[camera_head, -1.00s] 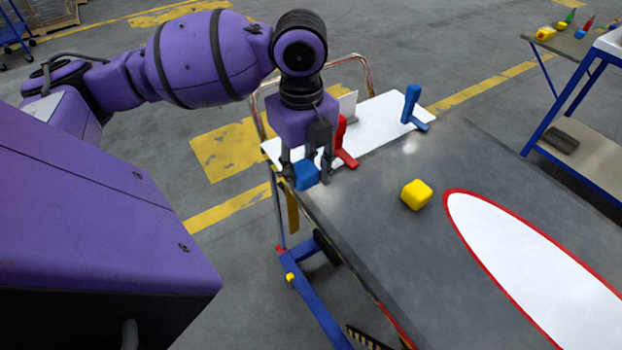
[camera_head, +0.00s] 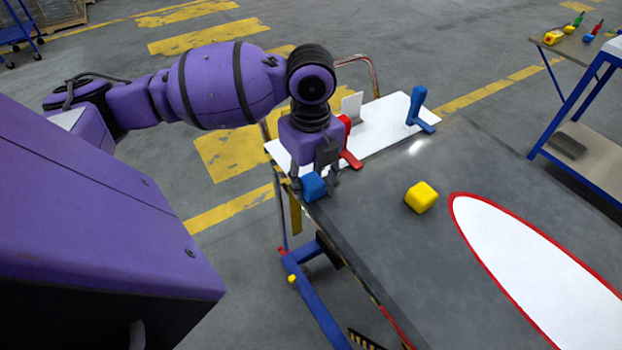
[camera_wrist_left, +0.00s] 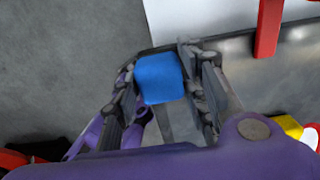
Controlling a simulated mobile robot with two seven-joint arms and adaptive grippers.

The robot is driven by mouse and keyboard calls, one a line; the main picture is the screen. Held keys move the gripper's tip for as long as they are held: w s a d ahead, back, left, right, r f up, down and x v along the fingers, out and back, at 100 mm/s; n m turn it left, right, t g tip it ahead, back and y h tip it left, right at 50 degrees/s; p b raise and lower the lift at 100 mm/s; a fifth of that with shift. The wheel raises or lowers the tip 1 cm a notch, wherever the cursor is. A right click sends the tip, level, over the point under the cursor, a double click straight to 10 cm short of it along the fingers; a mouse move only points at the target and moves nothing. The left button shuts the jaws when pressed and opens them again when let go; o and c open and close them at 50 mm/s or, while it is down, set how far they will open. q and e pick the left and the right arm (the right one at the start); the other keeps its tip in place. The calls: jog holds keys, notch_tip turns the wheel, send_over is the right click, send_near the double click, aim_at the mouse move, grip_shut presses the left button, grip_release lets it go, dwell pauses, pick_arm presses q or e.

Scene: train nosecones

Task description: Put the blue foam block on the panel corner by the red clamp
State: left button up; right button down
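My right gripper is not in view.
A yellow block (camera_head: 421,197) lies on the grey panel, left of a red-edged white shape (camera_head: 540,265). A white board (camera_head: 385,117) with a blue clamp (camera_head: 418,108) lies behind. A blue-framed bench (camera_head: 570,100) stands at the right. Open floor lies left of the panel.

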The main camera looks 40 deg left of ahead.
aim_at(311, 180)
pick_arm(q)
jog(key=shift+o, duration=1.1)
jog(key=shift+r, duration=0.1)
notch_tip(311, 180, up, 12)
jog(key=p, duration=0.1)
